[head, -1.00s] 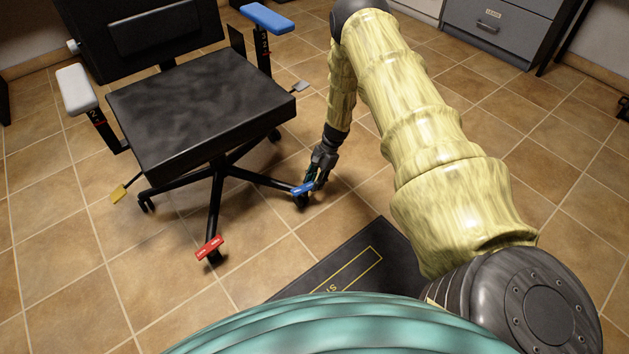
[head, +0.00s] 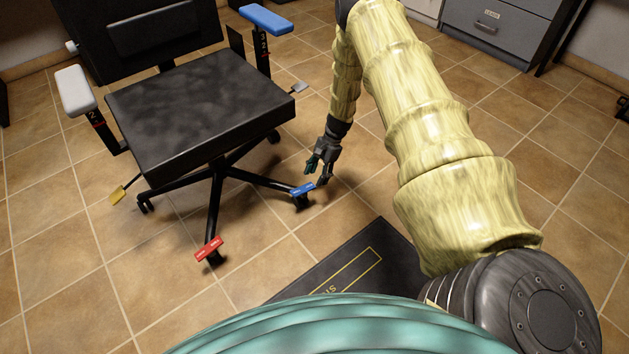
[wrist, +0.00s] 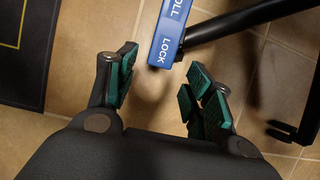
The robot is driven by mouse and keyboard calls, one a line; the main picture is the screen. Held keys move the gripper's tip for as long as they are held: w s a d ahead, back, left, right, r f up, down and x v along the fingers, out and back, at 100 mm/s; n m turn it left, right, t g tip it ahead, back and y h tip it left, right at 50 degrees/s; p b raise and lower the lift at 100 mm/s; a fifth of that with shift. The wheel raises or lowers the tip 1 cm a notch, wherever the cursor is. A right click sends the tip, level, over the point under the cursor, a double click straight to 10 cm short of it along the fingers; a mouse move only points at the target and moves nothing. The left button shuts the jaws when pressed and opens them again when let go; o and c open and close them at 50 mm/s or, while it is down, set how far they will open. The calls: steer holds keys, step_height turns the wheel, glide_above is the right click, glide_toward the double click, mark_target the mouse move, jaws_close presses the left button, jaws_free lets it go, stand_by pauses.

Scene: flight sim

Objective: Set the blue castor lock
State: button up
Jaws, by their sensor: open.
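The blue castor lock (head: 302,189) is a small blue tab on the castor at the end of the chair leg nearest my gripper. In the wrist view the blue lock (wrist: 170,33) shows the words "ROLL" and "LOCK", with the "LOCK" end nearer my gripper. My gripper (head: 318,171) is open and empty, just behind and above the tab in the head view. In the wrist view its green-padded fingers (wrist: 158,76) stand apart, and the tab's end lies just beyond the gap between them. The castor below the tab is mostly hidden.
The black office chair (head: 190,105) has a red castor tab (head: 208,249), a yellow lever (head: 119,195), a blue armrest (head: 266,18) and a white armrest (head: 75,90). A dark mat (head: 330,280) lies in front. Grey drawers (head: 497,28) stand at the back right.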

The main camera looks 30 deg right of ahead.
steer(key=v, duration=0.8)
steer(key=shift+r, duration=0.15)
